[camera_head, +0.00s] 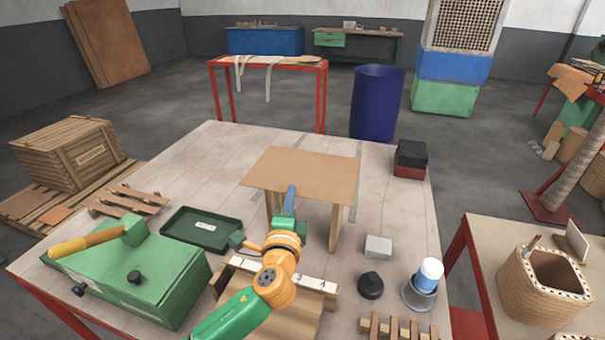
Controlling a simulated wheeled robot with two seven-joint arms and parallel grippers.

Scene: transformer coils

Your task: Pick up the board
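A flat brown board (318,172) lies level, raised above the worktable on light wooden legs or supports. My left arm, green and orange, reaches up from the bottom of the view. My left gripper (290,190) is at the board's front edge, left of its middle. Its blue finger part overlaps that edge in the picture. I cannot tell whether it touches the board or whether the fingers are open or shut. My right gripper is out of view.
On the worktable (205,150) are a green machine with a yellow handle (140,275), a dark green tray (202,229), a grey block (378,247), a black knob (370,285), a white-and-blue container (428,275) and a black-and-red box (410,160). The table's far left is clear.

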